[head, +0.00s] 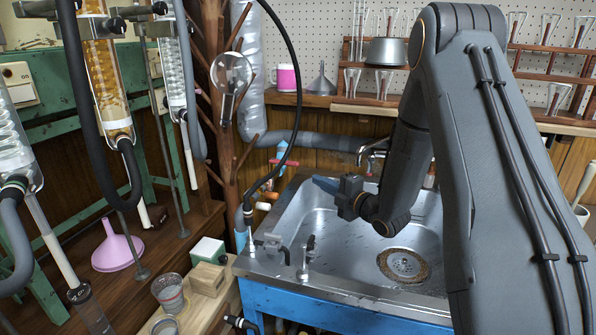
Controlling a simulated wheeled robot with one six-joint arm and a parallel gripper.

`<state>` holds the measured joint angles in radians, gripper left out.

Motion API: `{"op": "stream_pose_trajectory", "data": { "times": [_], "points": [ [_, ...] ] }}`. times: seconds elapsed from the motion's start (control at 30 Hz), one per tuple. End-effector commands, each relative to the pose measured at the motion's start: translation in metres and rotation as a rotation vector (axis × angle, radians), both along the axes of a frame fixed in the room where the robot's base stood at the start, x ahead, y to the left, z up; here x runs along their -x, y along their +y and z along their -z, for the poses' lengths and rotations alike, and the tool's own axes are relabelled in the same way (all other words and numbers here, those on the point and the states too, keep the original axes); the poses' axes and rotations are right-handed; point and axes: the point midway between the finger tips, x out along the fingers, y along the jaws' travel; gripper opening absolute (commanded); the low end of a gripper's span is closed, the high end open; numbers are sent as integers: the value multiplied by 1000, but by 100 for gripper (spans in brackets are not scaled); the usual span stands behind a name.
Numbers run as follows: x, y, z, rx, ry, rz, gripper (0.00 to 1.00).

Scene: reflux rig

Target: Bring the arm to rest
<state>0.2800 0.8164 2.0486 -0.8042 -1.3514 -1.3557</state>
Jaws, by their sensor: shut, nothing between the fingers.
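My arm comes in from the right of the head view, large in the foreground, and bends down over the metal sink (330,265). My gripper (322,184) is at its end, above the left back part of the basin, pointing left. Its fingers look shut, with nothing held between them. The sink sits in a blue frame (330,308). My arm hides part of the basin's right side and the wall behind it.
Glass condensers (107,80) with black hoses stand at the left. A pink funnel (117,247) and a glass beaker (168,292) are at the lower left. A tap (372,150) is behind my gripper. Racks of glassware (380,85) line the back wall.

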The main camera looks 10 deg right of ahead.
Motion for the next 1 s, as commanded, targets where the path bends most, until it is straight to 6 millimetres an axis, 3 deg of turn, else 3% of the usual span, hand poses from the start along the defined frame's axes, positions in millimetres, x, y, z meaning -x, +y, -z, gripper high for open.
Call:
{"op": "stream_pose_trajectory", "data": {
  "times": [0.17, 0.37, 0.47, 0.67, 0.8, 0.9, 1.0],
  "points": [
    [5, -5, -11, -54, 211, 114, 0],
    [46, -21, -16, -221, 594, 393, 0],
    [84, -27, -18, -327, 773, 555, 0],
    [190, -26, -27, -565, 1102, 914, 0],
    [278, -13, -39, -727, 1304, 1181, 0],
    [333, -2, -47, -814, 1414, 1344, 0],
    [372, 8, -55, -870, 1488, 1465, 0]
  ]
}}
